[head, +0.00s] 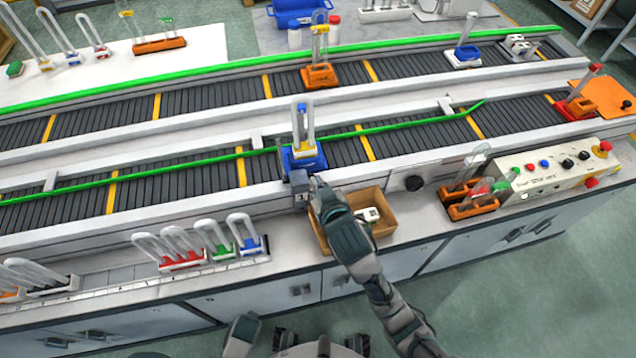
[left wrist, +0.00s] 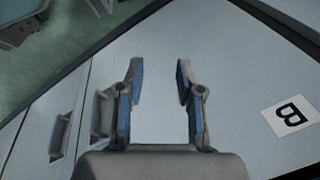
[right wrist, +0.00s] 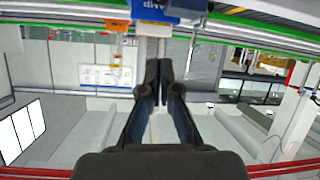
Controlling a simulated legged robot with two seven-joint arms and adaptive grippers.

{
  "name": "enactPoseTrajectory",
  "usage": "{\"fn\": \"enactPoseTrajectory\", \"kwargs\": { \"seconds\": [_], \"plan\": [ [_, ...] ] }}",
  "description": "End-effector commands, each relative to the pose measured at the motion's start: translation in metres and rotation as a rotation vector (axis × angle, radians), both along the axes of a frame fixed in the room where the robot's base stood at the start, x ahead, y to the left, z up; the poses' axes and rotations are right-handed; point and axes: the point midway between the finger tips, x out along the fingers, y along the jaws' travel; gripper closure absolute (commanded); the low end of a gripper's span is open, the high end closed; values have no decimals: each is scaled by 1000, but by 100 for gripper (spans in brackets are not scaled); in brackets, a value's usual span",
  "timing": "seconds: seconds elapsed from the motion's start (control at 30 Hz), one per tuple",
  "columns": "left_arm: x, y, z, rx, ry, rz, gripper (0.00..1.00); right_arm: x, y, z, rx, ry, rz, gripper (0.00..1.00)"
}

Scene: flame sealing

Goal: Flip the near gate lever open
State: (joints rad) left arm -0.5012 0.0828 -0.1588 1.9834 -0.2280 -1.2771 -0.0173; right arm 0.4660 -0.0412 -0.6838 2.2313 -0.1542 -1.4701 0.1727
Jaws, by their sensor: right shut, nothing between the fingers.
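Contact is unclear. My left gripper (left wrist: 160,80) is open and empty before a cabinet front.
A cardboard box (head: 372,200) with a white item lies under my right forearm. Racks of clear tubes (head: 205,250) line the front bench at left. A control panel (head: 560,172) and orange holders (head: 470,200) stand at right. A green rail (head: 200,160) runs along the near conveyor.

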Motion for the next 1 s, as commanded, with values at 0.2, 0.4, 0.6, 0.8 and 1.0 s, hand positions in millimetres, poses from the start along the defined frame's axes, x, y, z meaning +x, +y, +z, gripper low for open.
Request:
{"fn": "enactPoseTrajectory", "kwargs": {
  "seconds": [0.2,0.4,0.6,0.8,1.0],
  "plan": [
    [2,-24,2,-181,-20,42,64,0,0,0,0,0,0,100],
    [-2,-27,-22,-205,-12,48,64,-2,-1,1,-1,-1,0,100],
    [-11,-26,-49,-202,-3,45,64,-4,-1,-2,0,1,1,100],
    [-12,-26,-54,-202,-3,44,64,-4,-1,-5,0,1,1,100],
    [-12,-26,-54,-202,-3,44,64,-5,-1,-5,0,1,1,100]
  ]
}}
